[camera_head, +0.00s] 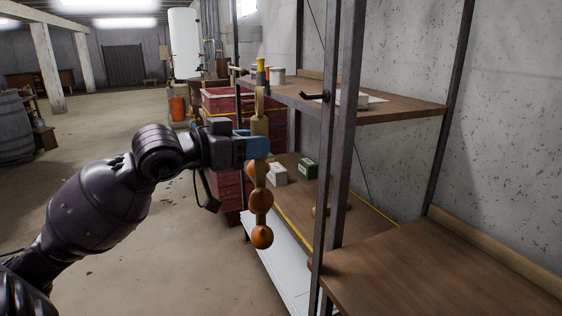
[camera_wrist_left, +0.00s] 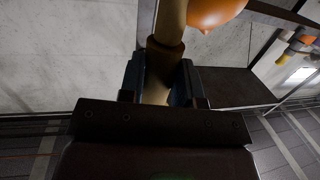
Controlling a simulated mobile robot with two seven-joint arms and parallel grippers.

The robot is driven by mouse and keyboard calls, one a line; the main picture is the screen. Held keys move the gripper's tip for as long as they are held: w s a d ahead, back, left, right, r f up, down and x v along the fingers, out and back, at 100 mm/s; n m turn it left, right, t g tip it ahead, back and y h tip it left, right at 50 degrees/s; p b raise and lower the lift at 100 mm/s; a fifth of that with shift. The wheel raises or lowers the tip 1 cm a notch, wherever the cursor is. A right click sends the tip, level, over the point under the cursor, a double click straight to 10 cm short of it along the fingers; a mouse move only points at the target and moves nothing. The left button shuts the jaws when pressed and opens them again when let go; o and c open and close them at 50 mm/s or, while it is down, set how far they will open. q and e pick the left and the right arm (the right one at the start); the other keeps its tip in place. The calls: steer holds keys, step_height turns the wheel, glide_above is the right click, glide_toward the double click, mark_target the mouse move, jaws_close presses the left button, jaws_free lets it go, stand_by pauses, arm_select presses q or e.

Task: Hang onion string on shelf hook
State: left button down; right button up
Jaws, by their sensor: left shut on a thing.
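The onion string (camera_head: 260,203) hangs upright from my left gripper (camera_head: 258,147), with several orange-brown onions below the jaws and a tan loop above them. My left gripper is shut on its tan stem. The left wrist view shows the stem (camera_wrist_left: 168,48) between the fingers (camera_wrist_left: 158,85) and one onion (camera_wrist_left: 214,12) beside it. The dark shelf hook (camera_head: 313,96) sticks out to the left from the shelf's metal post, to the right of and apart from the string. My right gripper is not in view.
The upper shelf board (camera_head: 400,112) carries small containers. Two metal posts (camera_head: 340,150) stand right of the string. A lower board (camera_head: 290,190) holds a green box (camera_head: 308,168) and a white box (camera_head: 277,175). Red crates (camera_head: 225,101) stand behind. The floor at left is open.

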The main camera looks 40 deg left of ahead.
arm_select(q)
steer(key=shift+s+a+r, duration=0.15)
steer(key=shift+a+r, duration=0.15)
steer(key=shift+d+b+x, duration=0.25)
steer(key=shift+b+x, duration=0.25)
steer(key=shift+x, duration=1.05)
steer(key=shift+r, duration=0.2)
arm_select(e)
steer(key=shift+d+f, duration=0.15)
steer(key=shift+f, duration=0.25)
arm_select(q)
steer(key=shift+s, duration=0.1)
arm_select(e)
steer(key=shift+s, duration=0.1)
arm_select(q)
steer(key=shift+d+b+x, duration=0.2)
steer(key=shift+b+x, duration=0.3)
steer(key=shift+x, duration=0.55)
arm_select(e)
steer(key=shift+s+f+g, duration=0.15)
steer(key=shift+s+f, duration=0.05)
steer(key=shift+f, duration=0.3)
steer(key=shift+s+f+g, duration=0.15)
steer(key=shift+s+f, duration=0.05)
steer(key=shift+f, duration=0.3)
arm_select(q)
steer(key=shift+r, duration=0.2)
